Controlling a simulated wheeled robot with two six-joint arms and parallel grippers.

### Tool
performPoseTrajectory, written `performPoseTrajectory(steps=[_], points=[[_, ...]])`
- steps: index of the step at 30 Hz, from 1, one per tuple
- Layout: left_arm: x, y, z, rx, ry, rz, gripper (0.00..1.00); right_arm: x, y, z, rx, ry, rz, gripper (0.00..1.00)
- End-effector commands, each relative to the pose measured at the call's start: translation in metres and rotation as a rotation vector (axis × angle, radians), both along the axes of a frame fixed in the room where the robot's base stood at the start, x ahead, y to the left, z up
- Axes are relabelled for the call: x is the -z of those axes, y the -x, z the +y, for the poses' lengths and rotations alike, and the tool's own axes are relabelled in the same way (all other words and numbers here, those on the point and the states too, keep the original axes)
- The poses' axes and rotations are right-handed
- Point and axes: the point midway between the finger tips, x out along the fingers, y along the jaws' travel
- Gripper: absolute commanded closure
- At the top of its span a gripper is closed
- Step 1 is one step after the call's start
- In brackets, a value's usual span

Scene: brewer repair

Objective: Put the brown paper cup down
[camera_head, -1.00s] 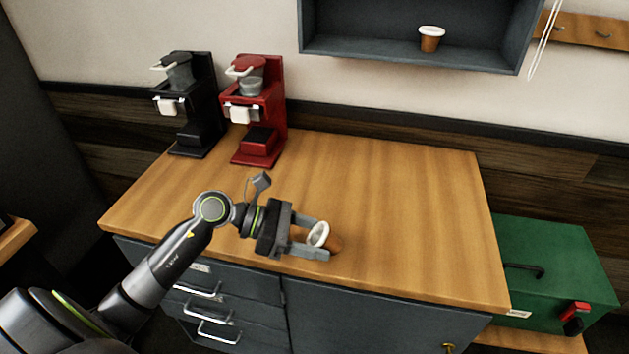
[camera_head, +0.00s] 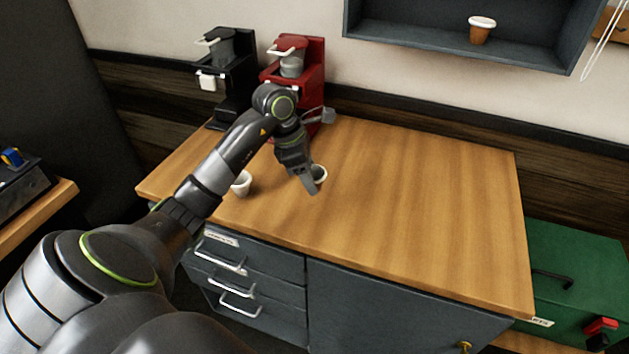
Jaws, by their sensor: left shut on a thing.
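My left gripper (camera_head: 308,182) points down over the counter in front of the red coffee machine. My right gripper is not in view.
A white cup (camera_head: 241,183) stands left of the gripper, partly behind my arm. The red machine (camera_head: 312,60) and the black machine (camera_head: 235,80) stand at the back left. The counter's right half is clear.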

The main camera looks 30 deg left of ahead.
Motion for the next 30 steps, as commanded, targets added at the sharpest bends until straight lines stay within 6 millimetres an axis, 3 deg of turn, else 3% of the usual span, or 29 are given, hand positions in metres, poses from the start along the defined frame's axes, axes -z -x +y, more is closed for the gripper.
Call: performPoseTrajectory(steps=[12, 21, 22, 27, 30], points=[[0.044, 0.0, -0.001, 0.001, 0.003, 0.0, 0.66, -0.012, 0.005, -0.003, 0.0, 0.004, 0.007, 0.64], [0.047, 0.0, -0.001, 0.003, 0.001, -0.002, 0.66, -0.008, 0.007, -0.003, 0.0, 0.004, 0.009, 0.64], [0.047, 0.0, 0.0, 0.003, 0.001, -0.002, 0.44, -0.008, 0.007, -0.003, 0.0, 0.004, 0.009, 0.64], [0.046, 0.0, -0.001, 0.003, 0.001, -0.002, 0.23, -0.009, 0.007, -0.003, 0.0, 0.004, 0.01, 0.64], [0.046, 0.0, -0.001, 0.003, 0.001, -0.002, 0.23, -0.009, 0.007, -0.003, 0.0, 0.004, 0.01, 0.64]])
